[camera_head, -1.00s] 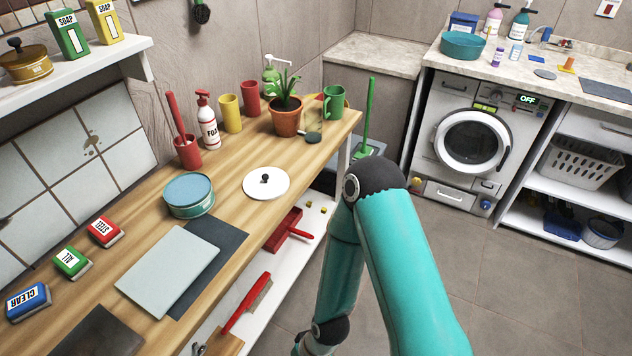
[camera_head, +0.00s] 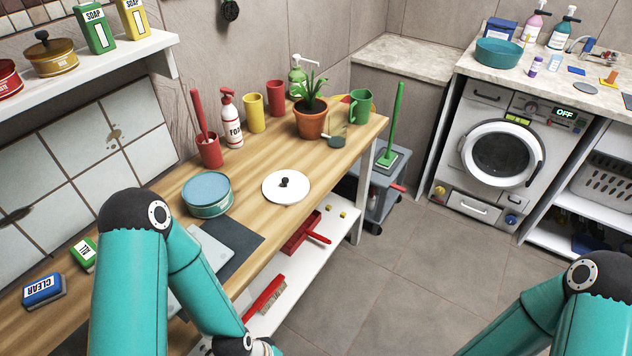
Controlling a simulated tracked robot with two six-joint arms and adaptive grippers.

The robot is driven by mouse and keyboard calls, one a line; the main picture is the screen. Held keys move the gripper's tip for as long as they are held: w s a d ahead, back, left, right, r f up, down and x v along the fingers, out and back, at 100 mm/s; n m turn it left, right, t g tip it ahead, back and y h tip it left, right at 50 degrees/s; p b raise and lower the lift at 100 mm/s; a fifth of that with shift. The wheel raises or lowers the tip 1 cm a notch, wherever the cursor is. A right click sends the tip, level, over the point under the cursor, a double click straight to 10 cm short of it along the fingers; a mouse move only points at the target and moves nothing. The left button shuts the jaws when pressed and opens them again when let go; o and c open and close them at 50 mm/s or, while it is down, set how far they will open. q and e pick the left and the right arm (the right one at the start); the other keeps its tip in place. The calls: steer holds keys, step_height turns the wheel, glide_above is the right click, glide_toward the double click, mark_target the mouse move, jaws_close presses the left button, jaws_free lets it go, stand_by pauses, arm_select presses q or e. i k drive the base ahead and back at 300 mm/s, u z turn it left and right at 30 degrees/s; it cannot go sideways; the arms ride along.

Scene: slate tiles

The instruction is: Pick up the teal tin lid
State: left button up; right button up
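A round teal tin stands on the wooden bench, left of centre in the head view. Its flat blue-teal lid (camera_head: 206,187) lies on top and looks seated on the rim. My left arm comes up at the left, in front of the bench, its elbow nearer to me than the tin and its forearm reaching down to the bottom edge. My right arm shows at the lower right, over the floor. Neither gripper's fingers show; both are below the frame. Nothing touches the tin.
A red cup with a red handle (camera_head: 209,151), a foam bottle (camera_head: 231,120) and a potted plant (camera_head: 310,122) stand behind. A grey board (camera_head: 212,246) lies in front, partly behind my arm.

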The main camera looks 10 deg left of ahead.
mark_target(286, 187)
steer(key=z, duration=0.75)
steer(key=i, duration=0.55)
steer(key=u, duration=0.5)
